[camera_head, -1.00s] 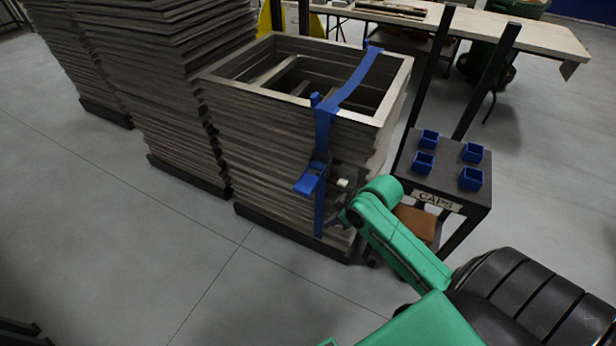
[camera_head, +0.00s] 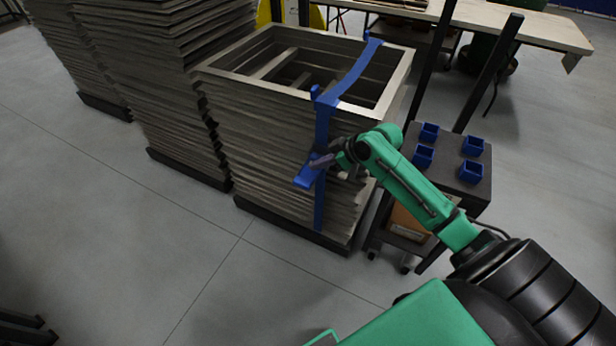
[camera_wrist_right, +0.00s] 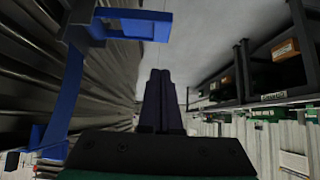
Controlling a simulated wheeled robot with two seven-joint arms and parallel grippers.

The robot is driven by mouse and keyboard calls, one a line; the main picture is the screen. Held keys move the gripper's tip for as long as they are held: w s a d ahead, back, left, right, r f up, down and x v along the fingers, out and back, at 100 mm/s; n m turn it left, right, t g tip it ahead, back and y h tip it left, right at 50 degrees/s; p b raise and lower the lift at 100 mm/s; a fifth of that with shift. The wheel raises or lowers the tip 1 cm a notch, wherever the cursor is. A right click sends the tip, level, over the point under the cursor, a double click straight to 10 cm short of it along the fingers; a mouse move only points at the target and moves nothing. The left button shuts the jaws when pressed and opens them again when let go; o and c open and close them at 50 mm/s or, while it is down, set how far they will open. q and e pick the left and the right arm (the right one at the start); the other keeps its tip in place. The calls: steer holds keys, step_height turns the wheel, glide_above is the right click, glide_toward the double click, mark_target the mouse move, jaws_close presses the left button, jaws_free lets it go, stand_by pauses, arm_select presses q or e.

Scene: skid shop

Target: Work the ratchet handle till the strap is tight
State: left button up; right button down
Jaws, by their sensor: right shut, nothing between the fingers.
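A blue strap (camera_head: 345,82) runs over the top of a stack of wooden frames (camera_head: 255,130) and down its near side. The blue ratchet handle (camera_head: 305,180) sticks out from the strap on that side; in the right wrist view the handle (camera_wrist_right: 136,27) shows at the top, just beyond the fingertips. My right gripper (camera_head: 322,161) is beside the ratchet, partly overlapping it in the head view. Its dark fingers (camera_wrist_right: 160,74) are shut together and empty. I cannot tell whether they touch the handle. My left gripper is not in view.
A dark cart (camera_head: 445,173) with several blue bins stands right of the stack, close to my right forearm. Taller stacks (camera_head: 165,80) stand to the left. A workbench (camera_head: 530,30) is behind. The floor in front is clear.

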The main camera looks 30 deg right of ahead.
mark_target(300, 181)
steer(key=x, duration=0.4)
steer(key=f, duration=0.4)
steer(key=shift+w+a, duration=0.2)
steer(key=shift+w, duration=0.05)
steer(key=shift+f, duration=0.35)
steer(key=shift+f, duration=0.1)
